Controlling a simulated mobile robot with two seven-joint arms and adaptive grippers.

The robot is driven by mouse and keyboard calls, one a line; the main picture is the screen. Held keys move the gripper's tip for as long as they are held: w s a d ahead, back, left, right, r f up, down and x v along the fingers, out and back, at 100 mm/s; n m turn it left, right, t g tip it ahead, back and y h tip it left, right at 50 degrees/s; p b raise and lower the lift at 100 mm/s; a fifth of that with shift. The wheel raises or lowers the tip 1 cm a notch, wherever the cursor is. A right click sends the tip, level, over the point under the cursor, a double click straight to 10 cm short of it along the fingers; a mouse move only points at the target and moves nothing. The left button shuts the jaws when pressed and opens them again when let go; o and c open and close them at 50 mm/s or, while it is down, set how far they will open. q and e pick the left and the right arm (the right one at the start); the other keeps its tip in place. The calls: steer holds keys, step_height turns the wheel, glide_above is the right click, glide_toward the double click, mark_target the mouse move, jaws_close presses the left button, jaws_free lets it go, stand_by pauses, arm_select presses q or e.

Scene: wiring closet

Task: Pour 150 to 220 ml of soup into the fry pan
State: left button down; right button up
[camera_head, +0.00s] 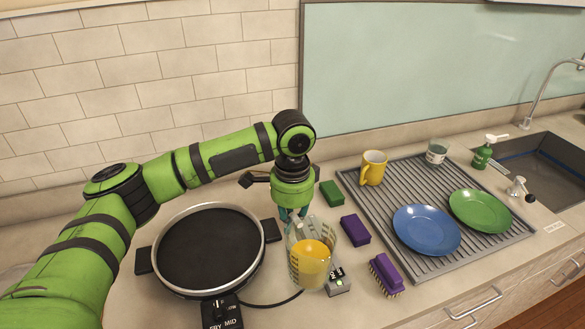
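The fry pan (210,248) is a round black electric pan with a pale rim and two side handles. It stands on the counter at the left and looks empty. A clear measuring jug (322,237) with yellow-orange soup (312,262) in it stands to the right of the pan. My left gripper (291,214) points down at the jug's back left rim. Its fingertips are partly hidden, so I cannot tell whether they grip the jug. My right gripper is out of view.
A purple sponge (355,230), a green sponge (331,193) and a purple brush (386,274) lie right of the jug. A drying rack (400,181) holds a yellow mug (372,168), a glass and two plates. A cable runs from the pan control (221,312).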

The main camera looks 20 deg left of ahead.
arm_select(q)
steer(key=w+a+r+m+p, duration=0.2)
steer(key=w+m+p, duration=0.3)
steer(key=m, duration=0.4)
steer(key=w+a+r+m+p, duration=0.25)
steer(key=w+m, duration=0.35)
steer(key=m, duration=0.4)
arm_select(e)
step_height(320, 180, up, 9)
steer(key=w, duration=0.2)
arm_select(q)
steer(key=s+a+r+t+h+b, duration=0.4)
steer(key=r+t+h+b, duration=0.2)
steer(key=b, duration=1.1)
steer(key=shift+s+a+r+t+h+b, duration=0.2)
steer(key=shift+s+a+t+h+b, duration=0.15)
steer(key=shift+t+h, duration=0.35)
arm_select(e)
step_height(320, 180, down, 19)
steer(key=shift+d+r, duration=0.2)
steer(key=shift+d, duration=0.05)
